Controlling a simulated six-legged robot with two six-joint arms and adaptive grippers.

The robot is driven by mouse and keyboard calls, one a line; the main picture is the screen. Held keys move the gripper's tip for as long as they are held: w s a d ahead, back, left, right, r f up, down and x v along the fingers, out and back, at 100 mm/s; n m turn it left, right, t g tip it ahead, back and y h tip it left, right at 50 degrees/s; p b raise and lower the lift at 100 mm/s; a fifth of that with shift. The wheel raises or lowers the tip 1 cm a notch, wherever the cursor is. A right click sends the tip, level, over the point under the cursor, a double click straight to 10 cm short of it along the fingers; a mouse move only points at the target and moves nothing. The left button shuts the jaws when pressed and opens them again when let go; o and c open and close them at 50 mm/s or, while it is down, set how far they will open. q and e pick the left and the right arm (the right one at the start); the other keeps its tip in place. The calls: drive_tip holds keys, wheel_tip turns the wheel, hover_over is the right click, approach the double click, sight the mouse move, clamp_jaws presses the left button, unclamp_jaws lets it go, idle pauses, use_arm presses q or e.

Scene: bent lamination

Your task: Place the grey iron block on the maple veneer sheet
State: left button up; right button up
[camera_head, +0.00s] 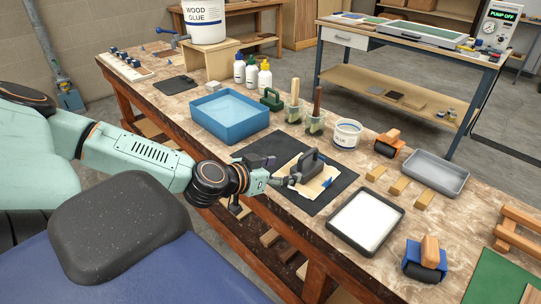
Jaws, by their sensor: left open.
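The grey iron block (309,164) is dark, with a raised handle. The sheet lies on a black mat (340,178) on the workbench. My left gripper (288,181) is open at the left side of the block, low over the sheet. I cannot tell whether its fingers touch the block. The arm and gripper hide part of the mat and the sheet's left edge. My right gripper is not in view.
A white-filled tray (393,242) lies right of the mat, and a blue bin (228,138) behind left. A glue tub (346,134), brush cups, an orange-handled roller (388,148), wooden blocks and a grey tray (465,188) crowd the back.

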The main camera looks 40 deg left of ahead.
use_arm(q)
drive_tip(key=s+d+f+g, duration=0.1)
drive_tip(key=d+f, duration=0.1)
drive_tip(key=s+d+f+g, duration=0.1)
drive_tip(key=s+d+f, duration=0.1)
drive_tip(key=s+d+f+g+h, duration=0.1)
drive_tip(key=s+f+g, duration=0.1)
drive_tip(key=shift+d+f, duration=0.15)
drive_tip(key=shift+d, duration=0.25)
drive_tip(key=s+d+f+g, duration=0.2)
drive_tip(key=s+f+g, duration=0.1)
drive_tip(key=s, duration=0.5)
drive_tip(key=s+d+f+n+g+y, duration=0.1)
drive_tip(key=s+d+f+g, duration=0.2)
drive_tip(key=s+f, duration=0.2)
drive_tip(key=s+d+f+g+y, duration=0.1)
drive_tip(key=s+d+f+g, duration=0.2)
drive_tip(key=s, duration=0.8)
drive_tip(key=shift+d+f, duration=0.15)
drive_tip(key=shift+f, duration=0.25)
